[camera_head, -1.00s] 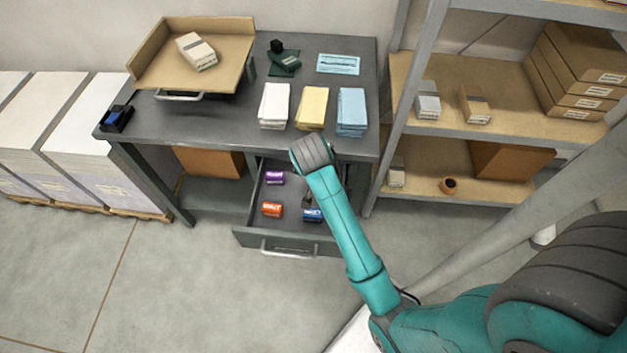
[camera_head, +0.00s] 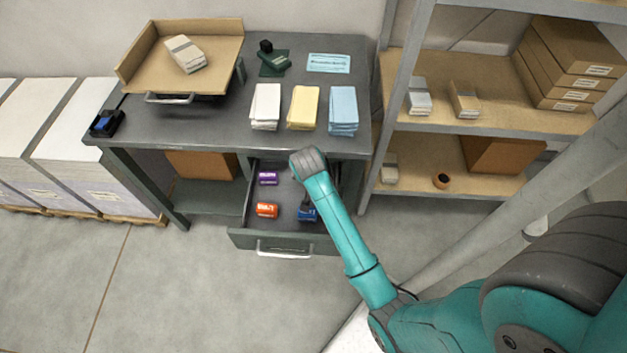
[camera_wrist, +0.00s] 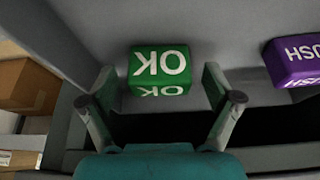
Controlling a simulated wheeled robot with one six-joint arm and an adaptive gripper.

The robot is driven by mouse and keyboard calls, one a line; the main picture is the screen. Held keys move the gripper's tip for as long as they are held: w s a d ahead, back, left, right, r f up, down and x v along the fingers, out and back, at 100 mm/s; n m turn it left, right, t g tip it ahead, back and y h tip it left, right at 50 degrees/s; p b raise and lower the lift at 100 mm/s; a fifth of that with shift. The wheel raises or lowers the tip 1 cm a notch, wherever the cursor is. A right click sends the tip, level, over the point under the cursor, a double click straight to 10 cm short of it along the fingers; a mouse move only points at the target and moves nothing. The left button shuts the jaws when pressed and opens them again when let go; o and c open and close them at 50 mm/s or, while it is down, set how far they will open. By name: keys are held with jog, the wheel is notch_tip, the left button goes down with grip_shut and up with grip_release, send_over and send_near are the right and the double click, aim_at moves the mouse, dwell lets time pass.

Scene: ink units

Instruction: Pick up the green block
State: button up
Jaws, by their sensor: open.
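The green block (camera_wrist: 160,64) with white "OK" lettering lies in the drawer, in the upper middle of the wrist view. The lettering appears upside down there. My gripper (camera_wrist: 164,88) is open, with one finger to the left of the block and the other to its right. The block sits between and slightly beyond the fingertips; I cannot tell whether either finger touches it. In the head view my arm hides the green block and most of the gripper, which is down in the open drawer (camera_head: 282,245).
A purple block (camera_head: 267,178), an orange block (camera_head: 266,210) and a blue block (camera_head: 307,214) also lie in the drawer. The purple one shows right of my gripper in the wrist view (camera_wrist: 294,62). The drawer walls and desk top (camera_head: 205,120) are close by.

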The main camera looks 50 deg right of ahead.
jog(key=c, duration=1.2)
jog(key=shift+c, duration=0.2)
